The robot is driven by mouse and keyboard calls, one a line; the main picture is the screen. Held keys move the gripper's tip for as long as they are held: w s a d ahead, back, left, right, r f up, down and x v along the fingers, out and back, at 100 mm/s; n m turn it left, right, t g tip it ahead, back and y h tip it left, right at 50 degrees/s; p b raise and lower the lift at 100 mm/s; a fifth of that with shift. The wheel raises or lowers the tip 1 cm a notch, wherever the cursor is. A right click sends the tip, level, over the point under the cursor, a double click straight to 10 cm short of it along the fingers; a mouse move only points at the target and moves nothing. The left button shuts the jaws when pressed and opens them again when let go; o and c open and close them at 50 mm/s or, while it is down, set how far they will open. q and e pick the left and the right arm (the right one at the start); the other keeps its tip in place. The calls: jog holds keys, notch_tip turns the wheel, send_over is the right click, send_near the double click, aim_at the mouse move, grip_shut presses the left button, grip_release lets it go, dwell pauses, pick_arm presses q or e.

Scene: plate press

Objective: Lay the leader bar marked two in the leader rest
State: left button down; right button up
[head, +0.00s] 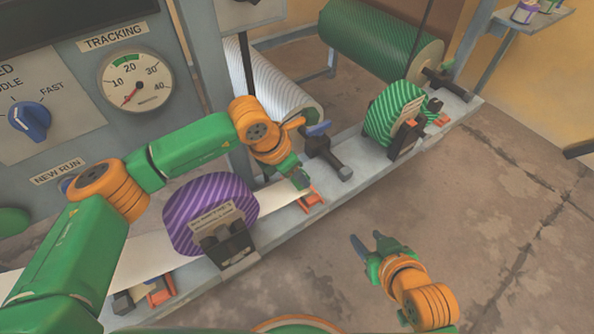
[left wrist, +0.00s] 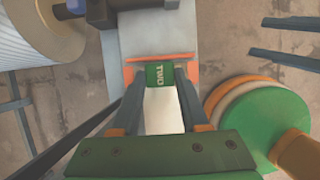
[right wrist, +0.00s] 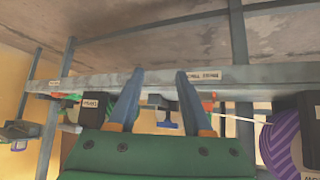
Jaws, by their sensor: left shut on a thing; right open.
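The green leader bar marked TWO (left wrist: 158,75) is between the fingertips of my left gripper (left wrist: 160,78) in the left wrist view. My left gripper is shut on it, and a white web trails from it. In the head view my left gripper (head: 301,186) points down just above an orange bracket (head: 313,199), apparently the leader rest, on the grey rail. The orange bracket (left wrist: 133,76) surrounds the bar in the left wrist view; I cannot tell whether they touch. My right gripper (head: 368,246) is open and empty, over the floor in front of the rail.
A purple striped roll (head: 210,212) on the rail feeds the white web beneath my left arm. A green striped roll (head: 391,115) sits further along. A white ribbed roller (head: 270,80) and dark clamp (head: 328,160) are close to my left gripper. The floor (head: 480,250) at right is clear.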

pick_arm(q)
jog(key=shift+f+b, duration=0.6)
jog(key=shift+f, duration=0.2)
pick_arm(e)
jog(key=w+a+r+t+y, duration=0.1)
jog(key=w+a+r+t, duration=0.1)
jog(key=w+r+t, duration=0.3)
jog(key=shift+w+a+r+t+y, duration=0.15)
jog(key=shift+w+r+t+y, duration=0.2)
jog(key=shift+r, duration=1.35)
pick_arm(q)
jog(key=shift+c, duration=1.7)
grip_release()
pick_arm(e)
jog(key=shift+f, duration=0.1)
pick_arm(q)
jog(key=p+v, duration=0.1)
jog(key=v, duration=0.2)
jog(key=shift+r, duration=0.35)
jog(key=p+v, duration=0.1)
jog(key=v, duration=0.2)
jog(key=shift+s+a+r, duration=0.1)
jog(key=shift+a, duration=0.1)
pick_arm(e)
jog(key=s+d+f+g+h, duration=0.2)
jog(key=s+d+f+g, duration=0.2)
jog(key=s+f+g, duration=0.6)
jog(key=shift+s+f+h, duration=0.35)
jog(key=shift+s+f, duration=0.55)
jog(key=shift+s, duration=0.35)
